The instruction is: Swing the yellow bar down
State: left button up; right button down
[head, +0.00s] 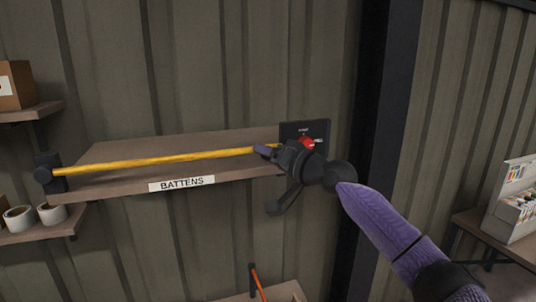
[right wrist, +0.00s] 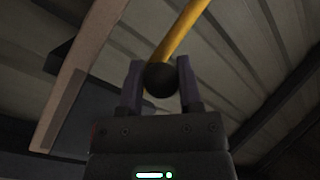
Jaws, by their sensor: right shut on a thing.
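The yellow bar (head: 160,161) runs nearly level across the front of the battens shelf in the head view. Its left end meets a dark bracket (head: 46,174), and its right end reaches my right gripper (head: 268,151). In the right wrist view the bar (right wrist: 180,32) ends in a round black tip (right wrist: 161,79). That tip sits between the two fingers of my right gripper (right wrist: 160,85), which is shut on it. In the head view my gripper and wrist hide the bar's right end. My left gripper is not in view.
The wooden shelf (head: 120,154) carries a label (head: 181,184) reading BATTENS. Side shelves hold a box (head: 14,88) and tape rolls (head: 52,214). A dark post (head: 378,110) stands right.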

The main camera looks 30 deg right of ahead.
jog(key=shift+d+r, duration=0.1)
jog(key=shift+r, duration=0.15)
